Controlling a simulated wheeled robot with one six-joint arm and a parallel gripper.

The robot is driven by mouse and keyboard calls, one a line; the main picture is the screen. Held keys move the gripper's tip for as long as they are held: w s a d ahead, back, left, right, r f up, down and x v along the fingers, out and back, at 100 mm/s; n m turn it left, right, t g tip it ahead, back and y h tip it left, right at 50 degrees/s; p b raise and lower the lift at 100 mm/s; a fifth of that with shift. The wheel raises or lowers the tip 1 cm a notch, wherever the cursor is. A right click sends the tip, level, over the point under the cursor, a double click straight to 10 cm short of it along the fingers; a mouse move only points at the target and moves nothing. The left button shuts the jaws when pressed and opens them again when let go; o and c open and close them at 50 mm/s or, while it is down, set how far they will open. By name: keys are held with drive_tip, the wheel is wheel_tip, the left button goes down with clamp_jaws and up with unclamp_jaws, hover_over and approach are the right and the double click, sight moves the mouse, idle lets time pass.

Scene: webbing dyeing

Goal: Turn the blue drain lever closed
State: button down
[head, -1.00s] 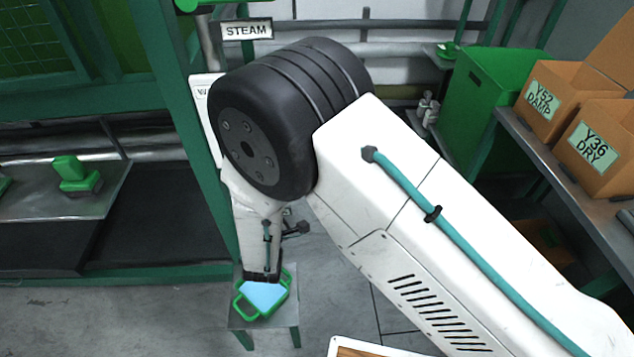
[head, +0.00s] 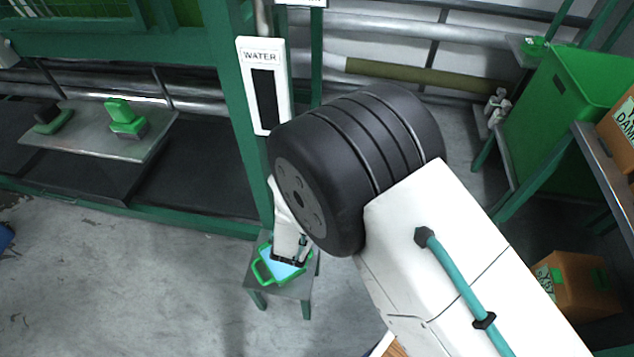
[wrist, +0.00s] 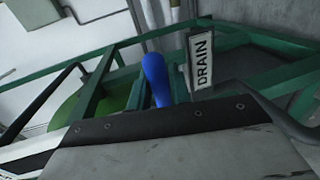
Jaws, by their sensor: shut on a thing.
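The blue drain lever (wrist: 157,80) stands out in the middle of the wrist view, leaning slightly left, beside the white DRAIN sign (wrist: 202,60). Its lower end is hidden behind a dark, riveted edge in the foreground. My gripper (head: 289,262) shows small in the head view at the end of my white arm, its dark jaws low, over a green-handled tray in the picture. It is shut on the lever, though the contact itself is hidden. The lever cannot be made out in the head view.
A green-handled tray with a light blue surface (head: 268,272) rests on a small stool (head: 293,290). A WATER panel (head: 263,85) is on the green post. A green bin (head: 550,130) and boxes (head: 575,285) stand at right. Open floor (head: 120,270) lies at left.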

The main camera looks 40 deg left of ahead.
drive_tip(key=c, duration=1.3)
unclamp_jaws()
drive_tip(key=shift+f, duration=0.1)
drive_tip(key=shift+c, duration=0.2)
drive_tip(key=v, duration=0.7)
drive_tip(key=shift+s+d, duration=0.2)
drive_tip(key=shift+s, duration=0.15)
